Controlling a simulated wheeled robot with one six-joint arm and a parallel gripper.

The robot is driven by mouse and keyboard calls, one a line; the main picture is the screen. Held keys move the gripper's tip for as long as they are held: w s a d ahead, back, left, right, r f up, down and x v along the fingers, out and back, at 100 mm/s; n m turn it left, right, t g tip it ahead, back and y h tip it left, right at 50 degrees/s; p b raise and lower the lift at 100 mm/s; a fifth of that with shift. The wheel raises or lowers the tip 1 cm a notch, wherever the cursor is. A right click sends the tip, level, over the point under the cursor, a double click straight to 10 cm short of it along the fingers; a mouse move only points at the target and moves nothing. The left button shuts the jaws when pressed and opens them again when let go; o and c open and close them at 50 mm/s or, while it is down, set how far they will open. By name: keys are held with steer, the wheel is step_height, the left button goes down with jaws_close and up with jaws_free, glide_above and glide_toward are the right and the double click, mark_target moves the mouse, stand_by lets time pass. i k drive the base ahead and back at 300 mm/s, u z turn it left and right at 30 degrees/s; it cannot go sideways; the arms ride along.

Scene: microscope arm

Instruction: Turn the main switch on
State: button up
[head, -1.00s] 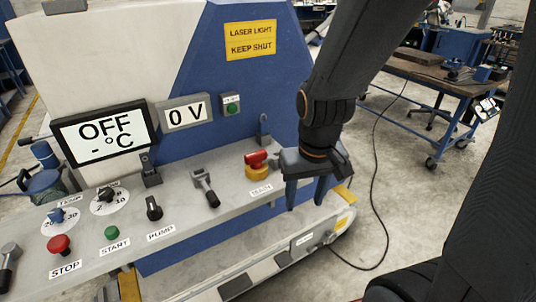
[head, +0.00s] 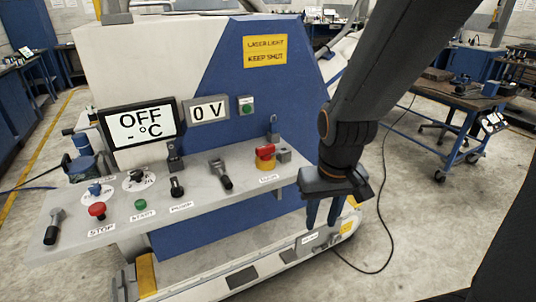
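The main switch (head: 265,155) is a red rotary handle on a yellow base near the right end of the grey control panel (head: 205,195). A label (head: 268,178) sits in front of it, too small to read surely now. My gripper (head: 322,214) points down to the right of the switch, just off the panel's right end. Its two fingers are apart with nothing between them, and it does not touch the switch. The display (head: 141,126) reads "OFF - °C" and the smaller display (head: 209,110) reads "0 V".
The panel also carries a red stop button (head: 97,210), a green start button (head: 140,204), a black pump knob (head: 177,187) and a lever (head: 220,173). A black cable (head: 384,235) lies on the floor at right. A workbench (head: 455,105) stands behind right.

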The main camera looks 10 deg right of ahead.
mark_target(266, 152)
steer(key=u, duration=0.7)
steer(key=i, duration=0.7)
steer(key=z, duration=0.7)
